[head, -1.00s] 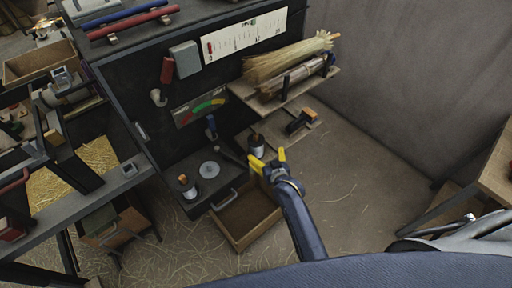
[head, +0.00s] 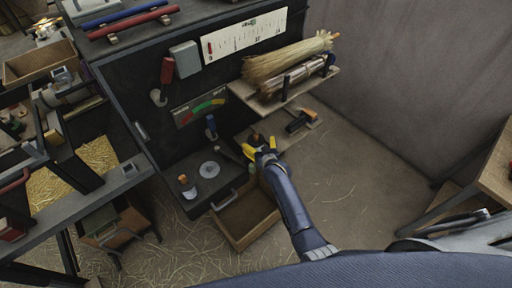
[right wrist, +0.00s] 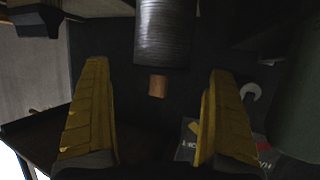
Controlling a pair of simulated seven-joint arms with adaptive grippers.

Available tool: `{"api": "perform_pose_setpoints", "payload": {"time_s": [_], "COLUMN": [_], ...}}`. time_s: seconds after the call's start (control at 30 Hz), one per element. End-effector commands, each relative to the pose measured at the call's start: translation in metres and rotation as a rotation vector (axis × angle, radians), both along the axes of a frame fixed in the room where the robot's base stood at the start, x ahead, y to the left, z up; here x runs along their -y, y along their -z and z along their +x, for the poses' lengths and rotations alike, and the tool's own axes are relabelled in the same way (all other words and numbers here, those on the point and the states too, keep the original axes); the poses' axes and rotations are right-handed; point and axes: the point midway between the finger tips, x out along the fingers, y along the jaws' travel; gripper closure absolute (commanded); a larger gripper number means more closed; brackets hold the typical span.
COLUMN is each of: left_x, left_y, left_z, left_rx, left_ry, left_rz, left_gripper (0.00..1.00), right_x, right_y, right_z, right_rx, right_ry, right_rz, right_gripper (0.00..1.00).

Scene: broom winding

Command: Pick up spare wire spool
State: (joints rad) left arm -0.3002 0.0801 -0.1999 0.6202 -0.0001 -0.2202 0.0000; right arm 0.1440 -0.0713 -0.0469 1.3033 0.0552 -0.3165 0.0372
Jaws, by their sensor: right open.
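A spool of grey wire (right wrist: 163,32) with a wooden core end (right wrist: 157,86) shows in the right wrist view, ahead of and between my fingers. In the head view this spool is mostly hidden behind my right gripper (head: 261,147), at the small shelf's left end. My right gripper (right wrist: 158,72) is open, its yellow fingers on either side of the spool's line with nothing seen between them. A similar spool (head: 187,188) with an orange top stands on the dark worktop at the left. My left gripper is not in view.
An open wooden drawer (head: 243,218) is below my right arm. A shelf (head: 285,100) with straw bundles (head: 290,62) is above and behind the gripper. An orange-and-black tool (head: 301,121) lies to the right. The straw-strewn floor (head: 350,180) at the right is mostly free.

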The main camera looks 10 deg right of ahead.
Motion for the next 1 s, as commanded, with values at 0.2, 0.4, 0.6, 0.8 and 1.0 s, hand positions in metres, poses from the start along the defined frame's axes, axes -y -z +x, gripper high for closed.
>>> {"api": "perform_pose_setpoints", "payload": {"time_s": [0.2, 0.4, 0.6, 0.8, 1.0], "left_x": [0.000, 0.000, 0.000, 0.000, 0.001], "left_y": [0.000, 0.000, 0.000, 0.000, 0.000], "left_z": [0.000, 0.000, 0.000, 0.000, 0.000], "left_rx": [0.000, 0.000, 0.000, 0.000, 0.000], "left_ry": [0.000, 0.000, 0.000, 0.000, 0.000], "left_rz": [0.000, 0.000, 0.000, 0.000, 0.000], "left_gripper": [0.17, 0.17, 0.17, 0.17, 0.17], "right_x": [-0.003, -0.004, -0.004, -0.004, -0.004], "right_y": [0.009, 0.015, 0.016, 0.017, 0.017], "right_z": [0.023, 0.035, 0.039, 0.039, 0.039], "right_rx": [0.000, -0.001, 0.001, 0.001, 0.001], "right_ry": [0.000, 0.000, 0.000, 0.000, 0.000], "right_rz": [0.000, 0.000, 0.000, 0.000, 0.000], "right_gripper": [0.08, 0.08, 0.08, 0.08, 0.30]}}
